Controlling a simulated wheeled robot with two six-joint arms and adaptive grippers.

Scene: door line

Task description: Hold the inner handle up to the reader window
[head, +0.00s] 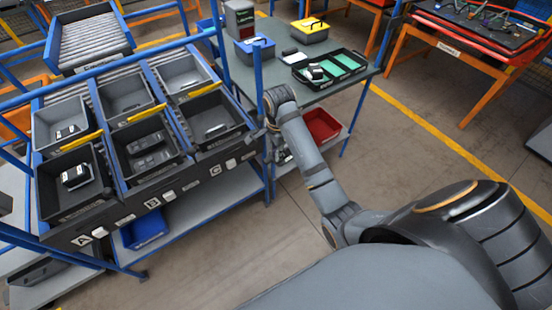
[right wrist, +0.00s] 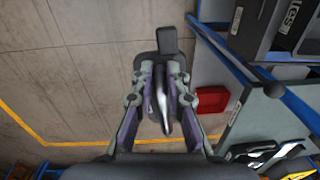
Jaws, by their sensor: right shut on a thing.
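My right gripper (right wrist: 161,88) is shut on the inner handle (right wrist: 168,42), a dark grey piece with a rounded base plate and a silvery lever between the fingers. In the head view my right gripper (head: 270,136) is small and partly hidden by its own wrist, beside the blue post at the rack's right end. The handle is too small and covered to make out there. My left gripper is not in view.
A sloped rack of grey bins (head: 146,141), labelled A, B and C, stands at left. A red bin (head: 320,126) sits below. The floor at right is open.

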